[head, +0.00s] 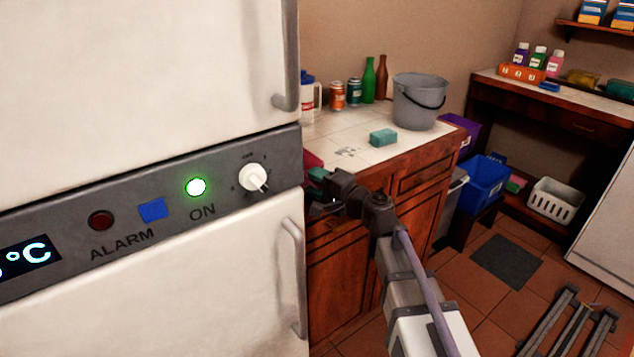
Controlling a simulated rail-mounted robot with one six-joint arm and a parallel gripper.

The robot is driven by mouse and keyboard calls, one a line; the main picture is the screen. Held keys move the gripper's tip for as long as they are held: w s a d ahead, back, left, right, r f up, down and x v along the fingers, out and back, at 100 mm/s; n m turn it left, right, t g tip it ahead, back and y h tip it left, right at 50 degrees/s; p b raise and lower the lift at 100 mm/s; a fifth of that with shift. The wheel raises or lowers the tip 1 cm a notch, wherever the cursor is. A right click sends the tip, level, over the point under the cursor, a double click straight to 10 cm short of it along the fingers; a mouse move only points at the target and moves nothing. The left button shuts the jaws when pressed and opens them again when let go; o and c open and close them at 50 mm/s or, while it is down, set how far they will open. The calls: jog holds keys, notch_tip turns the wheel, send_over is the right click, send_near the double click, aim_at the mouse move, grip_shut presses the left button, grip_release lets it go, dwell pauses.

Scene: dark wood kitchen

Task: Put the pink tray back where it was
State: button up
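A dark pink-red piece (312,161), which may be the pink tray, shows at the left end of the tiled counter (385,155). Most of it is hidden behind the white appliance, so I cannot tell its full shape. My gripper (318,190) is at the counter's front left edge, just below and close to this piece. Its tips are small, dark and partly cut off by the appliance. I cannot tell whether it touches or holds anything. A dark green bit shows by the tips.
The white appliance (150,270) with a knob and lit ON light fills the left. On the counter are a teal sponge (383,137), a grey bucket (420,100), bottles (369,80), cans (354,92) and a jug (309,100). A blue bin (484,183) stands right.

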jog(key=shift+r+p, duration=0.3)
jog(key=shift+p, duration=0.05)
jog(key=v, duration=1.2)
jog(key=s+d+f+n+g+h, duration=0.1)
jog(key=s+f+n+g+h, duration=0.5)
jog(key=f, duration=0.6)
jog(key=s+d+f+n+g+h, duration=0.2)
jog(key=s+d+f+g+h, duration=0.35)
jog(key=s+d+h, duration=0.4)
notch_tip(320, 180, up, 17)
jog(key=w+d+y+p, duration=0.1)
jog(key=w+p, duration=0.1)
jog(key=p, duration=1.4)
jog(key=shift+d+p, duration=0.2)
jog(key=shift+p, duration=0.2)
